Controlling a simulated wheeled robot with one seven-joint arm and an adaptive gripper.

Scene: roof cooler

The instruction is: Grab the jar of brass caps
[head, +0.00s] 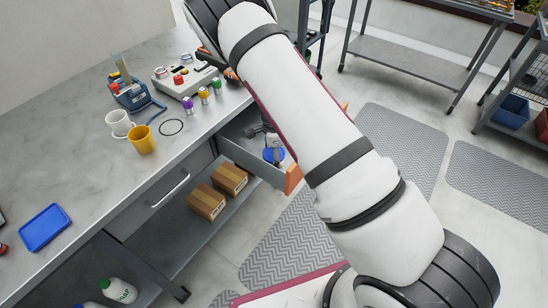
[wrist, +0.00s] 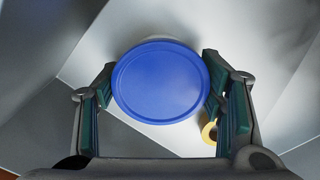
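A jar with a round blue lid stands upright in the open drawer (head: 236,141); its blue lid (head: 275,155) shows in the head view just below my gripper (head: 268,138). In the wrist view the blue lid (wrist: 160,82) fills the middle, seen from above. The fingers of my gripper (wrist: 158,70) are spread, one at each side of the lid, with the tips very close to its edge. I cannot tell whether they touch it. The lid hides the jar's body and contents. My arm hides part of the drawer.
A small yellow ring-shaped thing (wrist: 209,132) lies beside the jar, near the right finger. The drawer walls are close around. Two cardboard boxes (head: 207,201) sit on the shelf below. A yellow mug (head: 142,140) and a white mug (head: 119,123) stand on the counter.

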